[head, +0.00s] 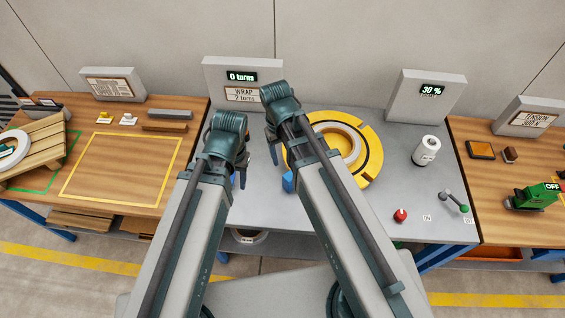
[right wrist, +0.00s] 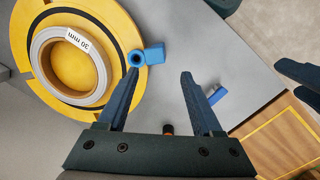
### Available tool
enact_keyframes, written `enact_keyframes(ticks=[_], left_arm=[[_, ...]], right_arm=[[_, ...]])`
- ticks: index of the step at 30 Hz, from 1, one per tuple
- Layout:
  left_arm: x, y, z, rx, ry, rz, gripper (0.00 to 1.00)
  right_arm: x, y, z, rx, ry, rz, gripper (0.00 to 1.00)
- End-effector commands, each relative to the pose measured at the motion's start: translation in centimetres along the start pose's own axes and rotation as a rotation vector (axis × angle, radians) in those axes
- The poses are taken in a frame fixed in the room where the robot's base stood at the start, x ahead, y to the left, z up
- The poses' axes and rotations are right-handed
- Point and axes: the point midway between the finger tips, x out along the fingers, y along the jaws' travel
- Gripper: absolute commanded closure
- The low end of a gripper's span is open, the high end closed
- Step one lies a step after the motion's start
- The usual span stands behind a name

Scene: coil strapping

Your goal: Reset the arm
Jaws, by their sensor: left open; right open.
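My left gripper (head: 239,181) hangs over the left part of the grey table (head: 258,211), pointing down; its jaws are open and no object shows between them. My right gripper (head: 280,160) hangs beside the left edge of the yellow turntable (head: 371,159). It also shows in the right wrist view (right wrist: 162,70), open and empty, with fingers well apart. A pale coil (right wrist: 38,52) marked 30 mm sits on the turntable.
A display (head: 241,76) reads 0 turns; another (head: 432,90) reads 30 %. A white cylinder (head: 426,151), a red knob (head: 400,216) and a crank (head: 454,201) stand at the right. Wooden benches (head: 118,166) flank the table. A second blue piece (right wrist: 217,95) lies near the grippers.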

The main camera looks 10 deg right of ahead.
Motion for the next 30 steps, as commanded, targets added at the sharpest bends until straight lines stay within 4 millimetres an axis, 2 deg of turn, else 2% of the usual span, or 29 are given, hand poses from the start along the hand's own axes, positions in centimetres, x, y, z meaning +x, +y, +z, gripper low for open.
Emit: enact_keyframes(ticks=[1, 3, 6, 30], left_arm=[[0.0, 0.0, 0.0, 0.000, 0.000, 0.000, 0.50], [0.0, 0.0, 0.0, 0.000, 0.000, 0.000, 0.50], [0.0, 0.0, 0.0, 0.000, 0.000, 0.000, 0.50], [0.0, 0.0, 0.0, 0.000, 0.000, 0.000, 0.50]], right_arm=[[0.1, -1.9, 2.6, -0.021, 0.008, 0.008, 0.33], [0.1, -3.5, 4.1, -0.034, 0.017, 0.016, 0.33], [0.1, -4.8, 5.3, -0.045, 0.026, 0.022, 0.33], [0.1, -5.2, 5.3, -0.046, 0.029, 0.024, 0.33]])
